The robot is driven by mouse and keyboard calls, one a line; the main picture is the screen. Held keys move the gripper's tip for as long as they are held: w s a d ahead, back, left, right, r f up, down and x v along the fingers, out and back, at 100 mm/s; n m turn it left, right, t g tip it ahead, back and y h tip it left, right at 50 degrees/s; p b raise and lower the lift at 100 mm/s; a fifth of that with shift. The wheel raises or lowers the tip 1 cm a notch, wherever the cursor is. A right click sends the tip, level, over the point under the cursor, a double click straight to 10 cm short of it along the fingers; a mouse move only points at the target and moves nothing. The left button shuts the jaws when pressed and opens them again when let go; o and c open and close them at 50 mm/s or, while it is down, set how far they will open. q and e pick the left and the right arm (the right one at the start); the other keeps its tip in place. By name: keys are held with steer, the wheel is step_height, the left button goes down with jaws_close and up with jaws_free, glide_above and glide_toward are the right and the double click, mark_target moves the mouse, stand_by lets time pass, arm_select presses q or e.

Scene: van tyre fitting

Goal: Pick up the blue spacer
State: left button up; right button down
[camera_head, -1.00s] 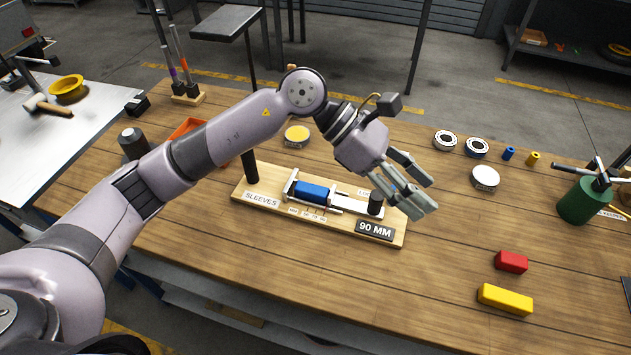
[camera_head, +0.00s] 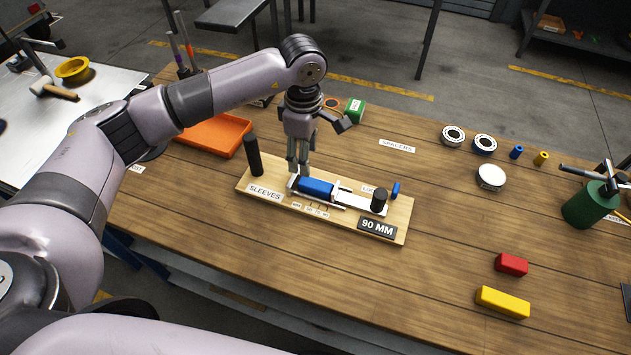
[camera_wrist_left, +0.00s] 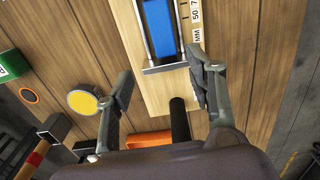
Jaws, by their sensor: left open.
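The blue spacer (camera_head: 317,187), a block, lies in a metal slide on the wooden gauge board (camera_head: 255,207), which carries a "90 MM" plate. It also shows at the top of the left wrist view (camera_wrist_left: 160,28). My left gripper (camera_head: 298,170) points down near the left end of the spacer. In the left wrist view the open fingers (camera_wrist_left: 160,75) have nothing between them that they grip. The slide's end bar (camera_wrist_left: 165,68) lies between them in the picture, and the spacer is beyond it. My right gripper is not in view.
An orange tray (camera_head: 215,135) and a green block (camera_head: 355,110) are behind. Red (camera_head: 511,264) and yellow (camera_head: 503,302) blocks lie front right.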

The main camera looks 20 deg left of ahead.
mark_target(306, 180)
arm_select(q)
step_height(306, 180, down, 3)
steer(key=shift+d+r, duration=0.1)
steer(key=shift+r, duration=0.1)
steer(key=shift+s+f+p, duration=0.15)
steer(key=shift+f+p, duration=0.1)
steer(key=shift+p, duration=0.25)
steer(key=f+p, duration=0.2)
steer(key=f, duration=0.1)
steer(key=shift+s+f, duration=0.3)
steer(key=shift+s, duration=0.05)
steer(key=shift+f, duration=0.6)
steer(key=shift+w+d, duration=0.1)
steer(key=shift+c, duration=0.6)
jaws_close()
